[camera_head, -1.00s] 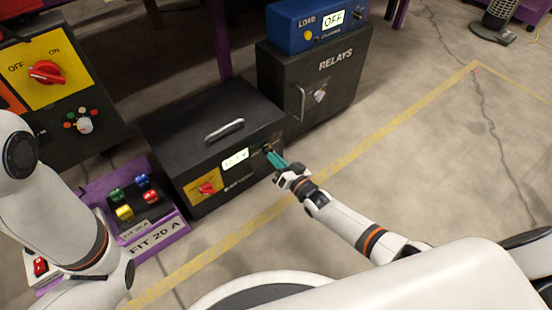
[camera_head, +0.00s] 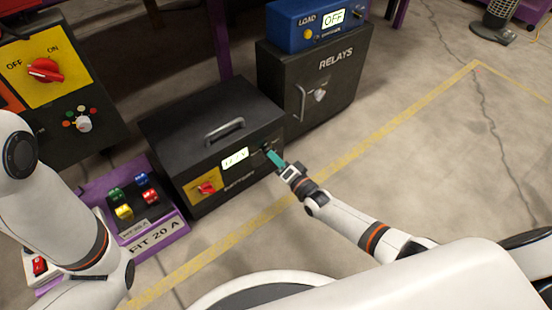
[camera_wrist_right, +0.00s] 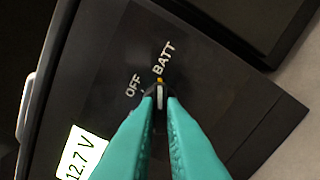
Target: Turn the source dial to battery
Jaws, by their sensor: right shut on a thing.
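The source dial (camera_wrist_right: 160,97) is a small dark knob with a white line, on the front panel of the black battery box (camera_head: 190,120). In the right wrist view the labels OFF (camera_wrist_right: 133,86) and BATT (camera_wrist_right: 163,57) stand above it. The white line points up at a yellow mark beside BATT. My right gripper (camera_head: 271,156) has its teal fingers shut on the dial; they also show in the right wrist view (camera_wrist_right: 160,100) and hide the dial's sides. My left arm shows at the left, but its gripper is out of view.
The box carries a lit display (camera_wrist_right: 82,154) reading 12.7 V and a red switch (camera_head: 206,188). A relays cabinet (camera_head: 335,95) with a blue load unit (camera_head: 297,25) stands behind. A purple fuse tray (camera_head: 170,235) is at left.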

